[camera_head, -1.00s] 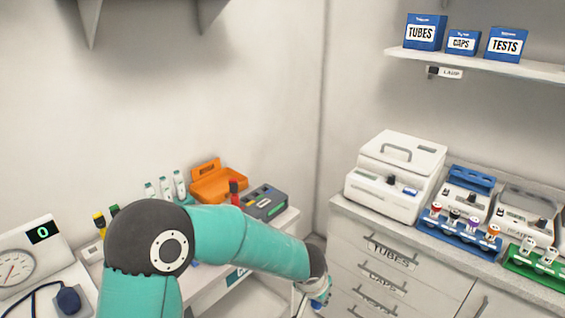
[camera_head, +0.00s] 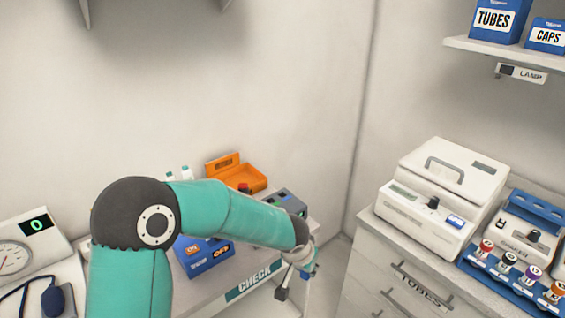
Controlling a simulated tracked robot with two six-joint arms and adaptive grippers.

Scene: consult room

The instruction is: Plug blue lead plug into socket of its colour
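My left gripper (camera_head: 296,276) is at the end of the teal arm, in front of the right end of the table marked CHECK; I cannot tell whether it is open or shut, or whether it holds anything. A dark grey box (camera_head: 290,203) with small coloured parts stands at the back right of that table, partly hidden by my arm. It may bear the sockets, but they are too small to tell apart. I cannot make out the blue lead plug. My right gripper is not in view.
An orange open case (camera_head: 238,174) and a blue box (camera_head: 207,256) are on the CHECK table (camera_head: 252,284). A white machine (camera_head: 442,196) and a blue tube rack (camera_head: 510,290) stand on the right counter.

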